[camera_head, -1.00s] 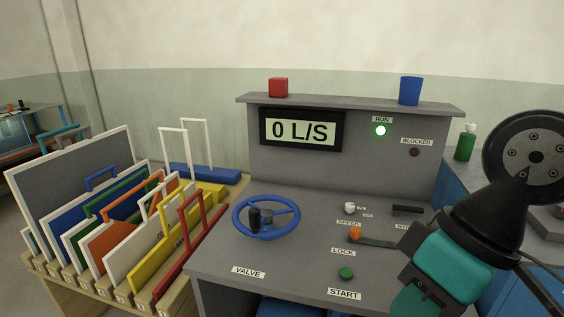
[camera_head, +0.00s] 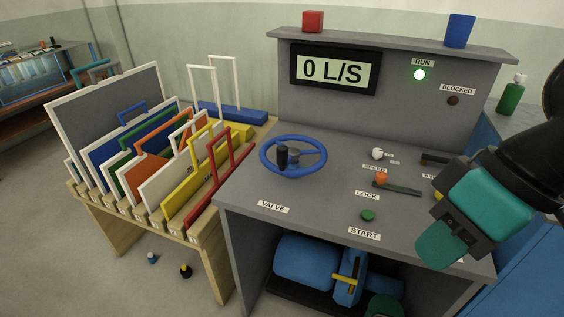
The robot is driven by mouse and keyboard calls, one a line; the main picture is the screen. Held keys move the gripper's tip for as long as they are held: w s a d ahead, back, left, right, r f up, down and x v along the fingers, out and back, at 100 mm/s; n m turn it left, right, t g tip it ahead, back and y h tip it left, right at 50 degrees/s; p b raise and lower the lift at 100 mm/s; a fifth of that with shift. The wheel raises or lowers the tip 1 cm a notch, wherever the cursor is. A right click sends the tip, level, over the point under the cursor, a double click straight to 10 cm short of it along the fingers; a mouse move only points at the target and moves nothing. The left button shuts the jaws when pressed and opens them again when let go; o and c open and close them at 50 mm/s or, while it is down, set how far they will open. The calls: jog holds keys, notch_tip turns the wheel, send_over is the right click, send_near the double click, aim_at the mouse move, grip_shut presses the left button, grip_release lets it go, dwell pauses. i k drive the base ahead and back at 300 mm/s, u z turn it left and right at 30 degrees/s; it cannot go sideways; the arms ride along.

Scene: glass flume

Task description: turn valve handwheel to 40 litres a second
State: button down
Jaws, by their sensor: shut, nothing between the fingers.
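The blue valve handwheel (camera_head: 322,164) lies on the grey console's sloping top, left of centre, above the VALVE label (camera_head: 273,207). A dark upright grip (camera_head: 282,158) stands on its left side, with a grey hub beside it. The display (camera_head: 334,71) reads 0 L/S. My gripper (camera_head: 437,246) shows at the right, teal and dark, pointing down to the left over the console's front right. It is shut and empty, well apart from the handwheel. Its far side is hidden.
An orange-knobbed LOCK lever (camera_head: 398,187), a white SPEED knob (camera_head: 377,154) and a green START button (camera_head: 367,215) lie between gripper and wheel. A rack of framed panels (camera_head: 120,222) stands left.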

aim_at(286, 155)
jog(key=z, duration=0.05)
jog(key=k, duration=1.05)
jog(key=u, duration=0.9)
jog(key=i, duration=1.45)
jog(key=z, duration=0.85)
